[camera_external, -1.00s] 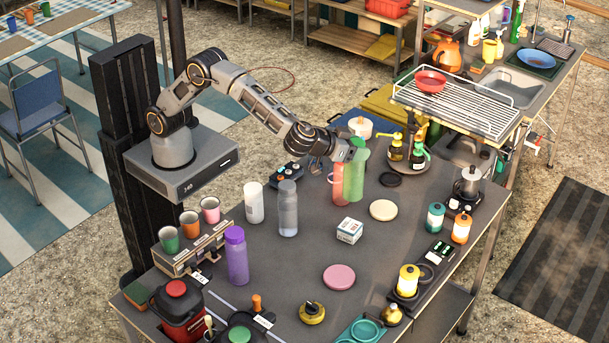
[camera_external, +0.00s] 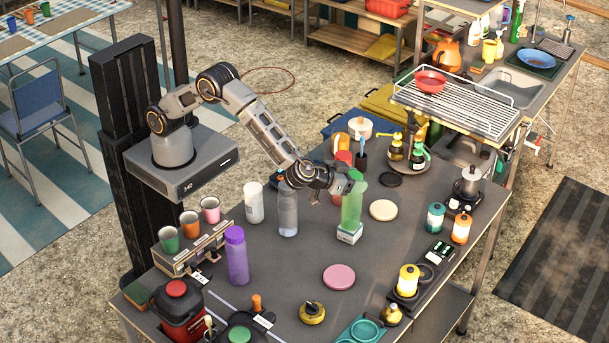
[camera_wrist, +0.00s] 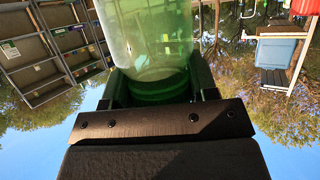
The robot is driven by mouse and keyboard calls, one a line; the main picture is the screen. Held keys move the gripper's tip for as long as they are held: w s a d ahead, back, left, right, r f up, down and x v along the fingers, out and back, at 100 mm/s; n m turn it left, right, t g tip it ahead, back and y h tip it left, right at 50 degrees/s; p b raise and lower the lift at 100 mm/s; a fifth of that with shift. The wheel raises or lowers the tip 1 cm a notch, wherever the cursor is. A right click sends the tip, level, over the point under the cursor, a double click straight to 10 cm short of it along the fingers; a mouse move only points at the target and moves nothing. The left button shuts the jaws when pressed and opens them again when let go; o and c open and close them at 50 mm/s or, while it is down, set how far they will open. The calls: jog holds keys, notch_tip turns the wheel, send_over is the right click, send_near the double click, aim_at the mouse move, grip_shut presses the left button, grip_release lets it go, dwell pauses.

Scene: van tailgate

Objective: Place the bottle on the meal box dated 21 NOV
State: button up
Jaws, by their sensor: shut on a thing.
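A green translucent bottle (camera_external: 352,207) is upright in my gripper (camera_external: 350,186), which is shut on its upper part. In the wrist view the bottle (camera_wrist: 155,45) fills the space between the dark fingers of my gripper (camera_wrist: 155,88). The small white meal box (camera_external: 349,234) is on the dark table, directly under the bottle in the external view. The bottle's base appears at the top of the box; I cannot tell whether it touches. The date on the box is too small to read.
A grey bottle (camera_external: 288,214), a white one (camera_external: 253,202) and a purple one (camera_external: 236,256) stand to the left. A red bottle (camera_external: 342,164) is partly hidden behind my wrist. A pale disc (camera_external: 383,210) and a pink disc (camera_external: 339,277) lie on the table (camera_external: 290,270).

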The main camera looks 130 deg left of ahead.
jog(key=o, duration=1.4)
jog(key=shift+f, duration=0.1)
jog(key=shift+c, duration=0.2)
